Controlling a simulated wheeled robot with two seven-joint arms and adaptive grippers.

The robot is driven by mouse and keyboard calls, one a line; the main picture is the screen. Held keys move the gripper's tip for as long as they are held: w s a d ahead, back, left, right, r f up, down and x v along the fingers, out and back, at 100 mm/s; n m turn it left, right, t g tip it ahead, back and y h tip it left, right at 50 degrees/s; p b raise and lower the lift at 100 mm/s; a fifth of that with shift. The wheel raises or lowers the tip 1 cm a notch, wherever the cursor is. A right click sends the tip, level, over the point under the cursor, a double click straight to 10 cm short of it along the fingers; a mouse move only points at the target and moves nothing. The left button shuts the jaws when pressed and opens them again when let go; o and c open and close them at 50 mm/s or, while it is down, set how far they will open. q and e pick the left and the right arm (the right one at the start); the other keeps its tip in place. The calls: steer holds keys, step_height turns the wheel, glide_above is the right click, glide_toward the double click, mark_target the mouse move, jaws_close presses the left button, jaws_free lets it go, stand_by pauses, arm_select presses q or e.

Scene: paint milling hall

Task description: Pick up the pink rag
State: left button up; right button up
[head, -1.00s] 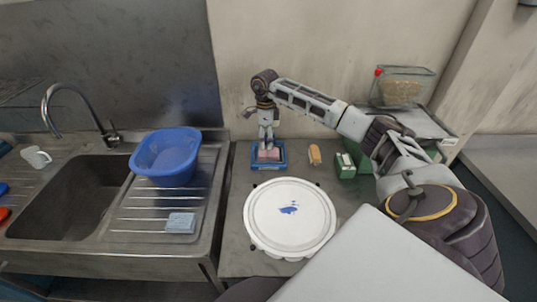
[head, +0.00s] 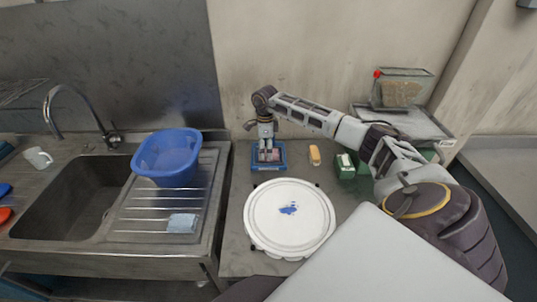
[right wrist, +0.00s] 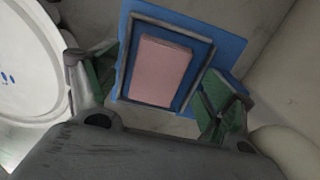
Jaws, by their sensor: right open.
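The pink rag (right wrist: 160,71) is a folded, flat rectangle lying inside a blue tray (right wrist: 232,45) with a grey inner rim. In the head view the tray (head: 283,166) stands near the wall at the back of the steel counter, and the gripper hides part of the rag. My right gripper (head: 269,155) points down over the tray. In the right wrist view its green-padded fingers (right wrist: 158,88) are apart, one on each side of the rag, and hold nothing. Whether the fingertips touch the tray, I cannot tell. My left gripper is not in view.
A round white lid-like disc (head: 262,225) with blue paint marks lies in front of the tray. A yellow-orange object (head: 314,155) and a green box (head: 345,172) stand to the right. A blue basin (head: 167,160) sits by the sink at left, with a light-blue cloth (head: 182,223) nearby.

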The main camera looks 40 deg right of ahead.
steer(key=shift+f, duration=1)
steer(key=c, duration=1)
